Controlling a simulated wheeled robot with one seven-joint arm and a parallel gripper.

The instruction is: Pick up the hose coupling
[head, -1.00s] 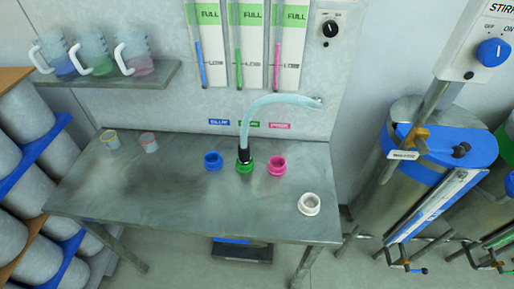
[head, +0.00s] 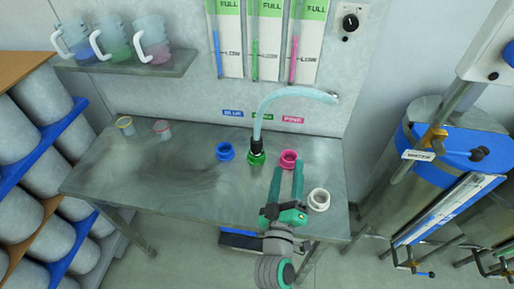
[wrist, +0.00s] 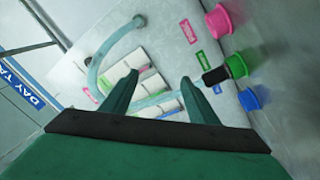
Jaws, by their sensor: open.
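The hose coupling (head: 256,146) is the black end piece of a translucent pale-blue hose (head: 290,94). It stands in the green ring-shaped socket (head: 257,159) on the metal bench. The hose arches up from it and to the right. In the wrist view the coupling (wrist: 215,76) shows right of the fingers, beside the green socket (wrist: 236,66). My gripper (head: 287,163) is open and empty, over the bench front, to the right of the coupling and not touching it. In the wrist view the fingers (wrist: 160,77) are spread, with the hose behind them.
A blue socket (head: 225,151) and a pink socket (head: 289,158) flank the green one. A white ring (head: 319,200) lies at the bench's right. Two small cups (head: 125,125) stand at the left. The left front of the bench is clear. A water drum (head: 440,160) stands to the right.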

